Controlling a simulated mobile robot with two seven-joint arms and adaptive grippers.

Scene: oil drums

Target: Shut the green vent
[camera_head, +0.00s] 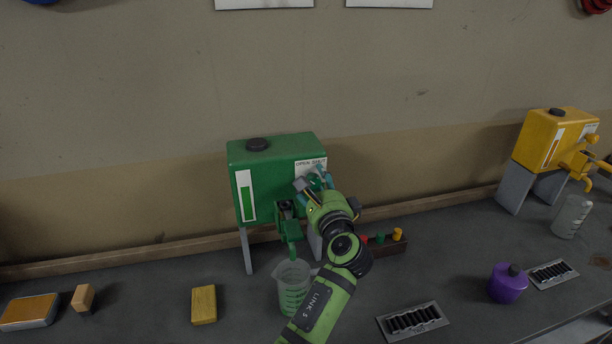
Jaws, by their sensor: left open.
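The green drum (278,150) stands on legs at the back of the bench, with a white label reading OPEN SHUT (311,164) on its front right. My left gripper (314,180) is open at the drum's front, just below that label. A green part, seemingly the vent (315,183), shows between its fingers; contact cannot be told. The gripper hides most of it, so its setting cannot be read. The green tap (291,232) hangs over a clear beaker (292,285) that has green liquid in it. My right gripper is not in view.
A yellow drum (556,135) with a beaker (571,216) stands at right. A rack of coloured plugs (388,246) is behind my arm. A yellow sponge (204,305) lies front left.

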